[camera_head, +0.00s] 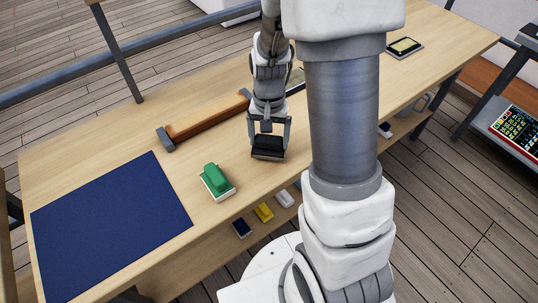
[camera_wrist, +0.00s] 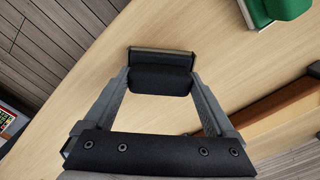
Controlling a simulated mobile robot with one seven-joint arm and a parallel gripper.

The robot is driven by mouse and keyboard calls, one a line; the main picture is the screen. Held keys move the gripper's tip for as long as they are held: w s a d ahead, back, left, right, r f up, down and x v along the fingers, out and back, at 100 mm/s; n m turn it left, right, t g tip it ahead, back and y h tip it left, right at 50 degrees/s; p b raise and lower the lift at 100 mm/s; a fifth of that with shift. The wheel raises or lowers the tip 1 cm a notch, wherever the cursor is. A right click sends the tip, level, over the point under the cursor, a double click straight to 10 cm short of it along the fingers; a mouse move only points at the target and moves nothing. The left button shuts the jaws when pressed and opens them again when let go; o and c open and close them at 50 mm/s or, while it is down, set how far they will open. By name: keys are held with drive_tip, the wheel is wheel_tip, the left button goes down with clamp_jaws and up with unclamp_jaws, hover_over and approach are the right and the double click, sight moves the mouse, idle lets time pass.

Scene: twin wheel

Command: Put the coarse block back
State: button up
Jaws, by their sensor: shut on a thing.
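My gripper (camera_head: 268,125) points down over the table and is shut on a black block (camera_head: 268,143). In the wrist view the dark block (camera_wrist: 161,78) sits between the two fingertips, with a thin brownish edge along its far side. I take this to be the coarse block, though no label shows. In the head view it is at or just above the table top; I cannot tell if it touches. A green block on a white base (camera_head: 217,181) stands on the table to the left, and its corner shows in the wrist view (camera_wrist: 280,10).
A dark blue mat (camera_head: 110,228) covers the table's left end. A long brown bar with grey ends (camera_head: 207,118) lies behind the gripper. A dark tray with a yellowish pad (camera_head: 404,47) is at the far right. Several small blocks, one yellow (camera_head: 264,212), sit on a lower shelf.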

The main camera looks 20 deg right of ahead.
drive_tip(key=shift+f, duration=0.55)
drive_tip(key=shift+f+b, duration=0.3)
drive_tip(key=shift+b, duration=0.15)
drive_tip(key=o, duration=1.1)
drive_tip(key=shift+c, duration=0.2)
drive_tip(key=shift+r, duration=0.1)
wheel_tip(320, 180, up, 17)
drive_tip(key=p, duration=0.3)
drive_tip(key=shift+r, duration=0.15)
drive_tip(key=s+a+r+n+t, duration=0.2)
drive_tip(key=s+r+n, duration=0.1)
drive_tip(key=s, duration=0.3)
drive_tip(key=s+a+r+n+t+p, duration=0.1)
drive_tip(key=s+a+r+n+t, duration=0.2)
drive_tip(key=s+r, duration=0.3)
drive_tip(key=shift+s+a+r+t, duration=0.15)
drive_tip(key=shift+s+r+t, duration=0.15)
drive_tip(key=shift+s, duration=0.5)
